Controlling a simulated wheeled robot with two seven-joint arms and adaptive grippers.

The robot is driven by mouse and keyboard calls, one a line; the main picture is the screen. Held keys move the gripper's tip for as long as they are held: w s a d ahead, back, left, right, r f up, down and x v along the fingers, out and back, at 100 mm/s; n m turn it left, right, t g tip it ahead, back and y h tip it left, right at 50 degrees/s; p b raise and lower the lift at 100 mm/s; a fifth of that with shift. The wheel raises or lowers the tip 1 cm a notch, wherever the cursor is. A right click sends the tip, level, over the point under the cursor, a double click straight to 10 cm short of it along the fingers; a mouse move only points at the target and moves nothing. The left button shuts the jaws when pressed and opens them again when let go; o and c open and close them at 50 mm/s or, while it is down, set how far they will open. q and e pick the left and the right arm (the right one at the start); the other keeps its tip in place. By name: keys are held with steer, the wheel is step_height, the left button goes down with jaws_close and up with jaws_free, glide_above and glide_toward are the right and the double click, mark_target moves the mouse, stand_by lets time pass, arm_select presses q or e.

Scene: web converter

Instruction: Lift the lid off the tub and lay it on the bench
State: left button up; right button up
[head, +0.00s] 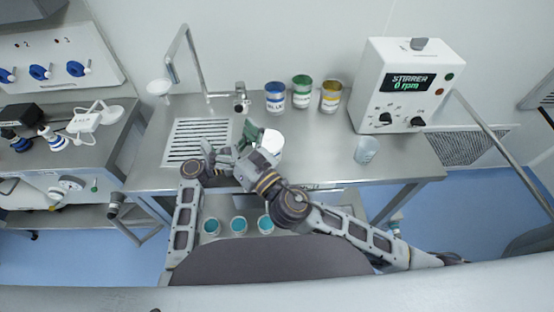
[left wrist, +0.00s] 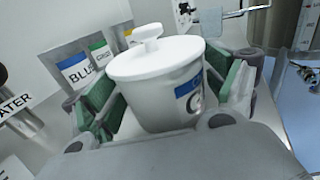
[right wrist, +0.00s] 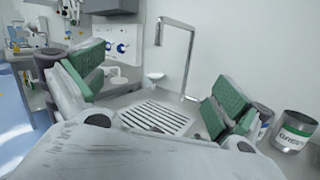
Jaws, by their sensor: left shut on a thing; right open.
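The white tub (left wrist: 160,100) stands between the green finger pads of my left gripper (left wrist: 168,90) in the left wrist view. Its white lid (left wrist: 155,60), with a raised knob, sits on top. A blue label shows on the tub's side. In the head view my left gripper (head: 262,140) is shut on the tub (head: 272,141) over the steel bench (head: 330,160), partly hiding it. I cannot tell whether the tub touches the bench. My right gripper (head: 220,158) is left of it, near the drain grate. In the right wrist view its fingers (right wrist: 157,80) are open and empty.
Blue, green and yellow labelled cans (head: 302,92) stand at the bench's back. The stirrer unit (head: 405,85) is at the right, with a pale beaker (head: 366,150) before it. The drain grate (head: 198,142) and tall tap (head: 190,60) are left. Several teal-filled cups (head: 238,226) sit below the bench front.

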steer(key=d+f+m+t+h, duration=0.1)
steer(key=d+f+m+h, duration=0.1)
steer(key=d+f+h, duration=0.35)
steer(key=m+g+h, duration=0.1)
steer(key=h, duration=0.3)
glide_toward(268, 136)
steer(key=s, duration=0.1)
steer(key=shift+s+d+r, duration=0.1)
steer(key=shift+s+r, duration=0.1)
steer(key=shift+s, duration=0.05)
steer(key=shift+w, duration=0.15)
steer(key=shift+x, duration=5.9)
steer(key=shift+f, duration=0.15)
steer(key=shift+c, duration=0.3)
steer(key=c, duration=0.8)
steer(key=shift+c, duration=0.2)
